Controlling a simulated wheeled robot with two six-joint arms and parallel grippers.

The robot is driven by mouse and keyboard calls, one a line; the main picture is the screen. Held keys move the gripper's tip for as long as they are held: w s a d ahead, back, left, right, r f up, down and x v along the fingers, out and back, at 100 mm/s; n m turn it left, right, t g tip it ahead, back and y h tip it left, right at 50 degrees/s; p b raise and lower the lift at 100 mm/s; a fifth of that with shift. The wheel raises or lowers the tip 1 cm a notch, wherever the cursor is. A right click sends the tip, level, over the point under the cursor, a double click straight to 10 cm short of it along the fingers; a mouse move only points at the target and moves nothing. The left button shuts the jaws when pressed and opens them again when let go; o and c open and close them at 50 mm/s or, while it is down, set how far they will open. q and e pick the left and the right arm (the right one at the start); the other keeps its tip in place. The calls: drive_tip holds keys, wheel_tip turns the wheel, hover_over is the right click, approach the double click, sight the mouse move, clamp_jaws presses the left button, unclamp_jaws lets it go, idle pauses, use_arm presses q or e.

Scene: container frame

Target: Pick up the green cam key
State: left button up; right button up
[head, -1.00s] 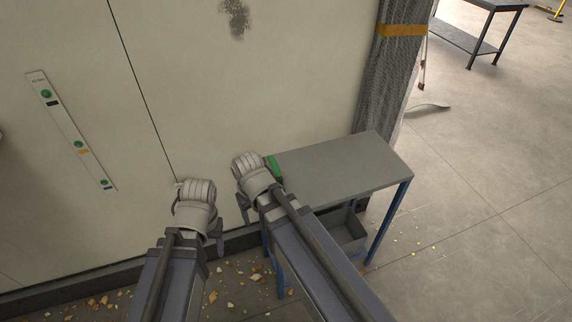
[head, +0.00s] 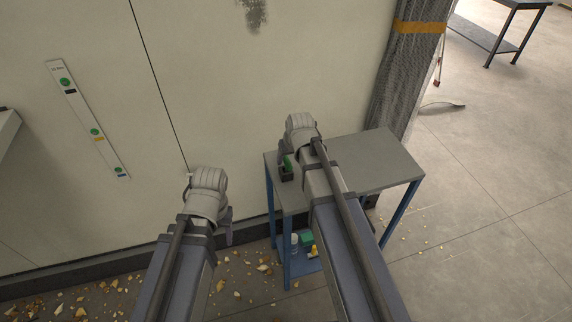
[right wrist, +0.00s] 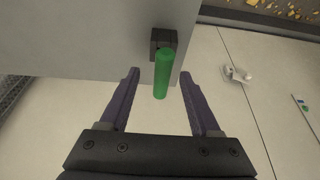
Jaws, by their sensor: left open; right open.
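The green cam key (head: 288,164) stands in a small dark holder (head: 286,177) at the left end of the grey table top (head: 380,155). In the right wrist view the green cam key (right wrist: 162,76) points toward the camera from the dark holder (right wrist: 163,40), between the two finger lines. My right gripper (right wrist: 159,76) is open, with one finger on each side of the key and visible gaps; contact is not seen. In the head view its wrist largely hides the fingers. My left gripper (head: 227,226) is open, left of the table, near the wall, and holds nothing visible.
A pale wall (head: 240,90) runs behind the table, with a labelled strip (head: 92,122) at left. A green item (head: 307,239) and a white bottle (head: 295,243) sit on the lower shelf. Crumbled debris lies on the floor. Open floor is at right.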

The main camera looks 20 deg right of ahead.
drive_tip(key=shift+f, duration=0.1)
drive_tip(key=b+x, duration=0.4)
drive_tip(key=x, duration=0.1)
drive_tip(key=shift+w+a+b, duration=0.15)
drive_tip(key=shift+a+b, duration=0.05)
drive_tip(key=shift+b, duration=0.1)
drive_tip(key=shift+c, duration=0.2)
clamp_jaws()
idle(0.3)
